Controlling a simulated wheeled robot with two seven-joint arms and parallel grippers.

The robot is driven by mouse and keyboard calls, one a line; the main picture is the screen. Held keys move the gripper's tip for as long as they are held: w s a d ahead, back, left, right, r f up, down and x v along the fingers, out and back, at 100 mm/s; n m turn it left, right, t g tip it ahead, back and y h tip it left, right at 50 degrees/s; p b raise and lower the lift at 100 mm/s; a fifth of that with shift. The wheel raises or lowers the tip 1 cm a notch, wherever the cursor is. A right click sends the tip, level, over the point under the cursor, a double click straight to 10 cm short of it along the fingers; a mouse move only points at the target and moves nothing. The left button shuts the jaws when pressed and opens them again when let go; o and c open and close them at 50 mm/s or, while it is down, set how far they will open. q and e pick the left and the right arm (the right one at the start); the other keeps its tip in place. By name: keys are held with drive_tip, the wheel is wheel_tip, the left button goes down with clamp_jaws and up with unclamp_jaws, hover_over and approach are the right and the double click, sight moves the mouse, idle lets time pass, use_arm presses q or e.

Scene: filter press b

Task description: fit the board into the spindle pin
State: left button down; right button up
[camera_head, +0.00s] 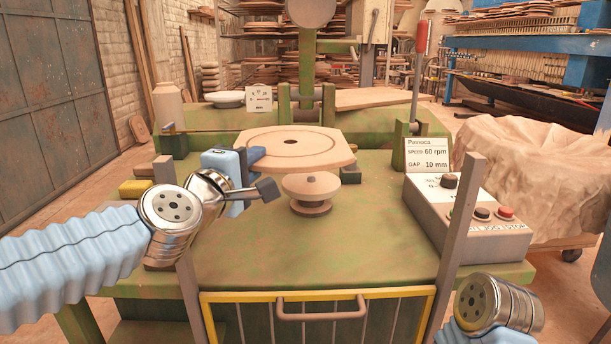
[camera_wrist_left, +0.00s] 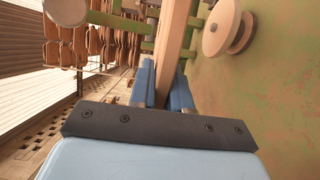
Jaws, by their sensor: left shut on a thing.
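The board (camera_head: 322,154) is a flat pale wooden plate with cut corners and a dark round hole near its middle. My left gripper (camera_head: 252,158) is shut on its left edge and holds it roughly level. In the left wrist view the board (camera_wrist_left: 176,45) shows edge-on between the blue fingers (camera_wrist_left: 163,88). The spindle (camera_head: 311,187) is a round pale head on a stepped base, with a small dark pin on top. It shows in front of and below the board, apart from it in the wrist view (camera_wrist_left: 220,30). The hole appears behind and slightly left of the pin. My right gripper is out of view.
The green bench (camera_head: 360,235) has clear room around the spindle. A grey control box (camera_head: 468,215) with buttons stands at the right, a yellow block (camera_head: 135,188) at the left. Grey posts (camera_head: 460,220) and a yellow-framed guard (camera_head: 318,296) stand at the front.

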use_arm(q)
drive_tip(key=w+d+f+b, duration=0.1)
drive_tip(key=w+f, duration=0.3)
drive_tip(key=w+d+f+b, duration=0.1)
drive_tip(key=w+d+f, duration=0.1)
drive_tip(key=w+f, duration=0.2)
drive_tip(key=w+d+f+b, duration=0.1)
drive_tip(key=w+f, duration=0.3)
drive_tip(key=w, duration=0.1)
drive_tip(key=shift+d+f, duration=0.2)
drive_tip(key=shift+d, duration=0.2)
drive_tip(key=shift+f, duration=0.15)
drive_tip(key=shift+f, duration=0.15)
drive_tip(key=c, duration=1.1)
unclamp_jaws()
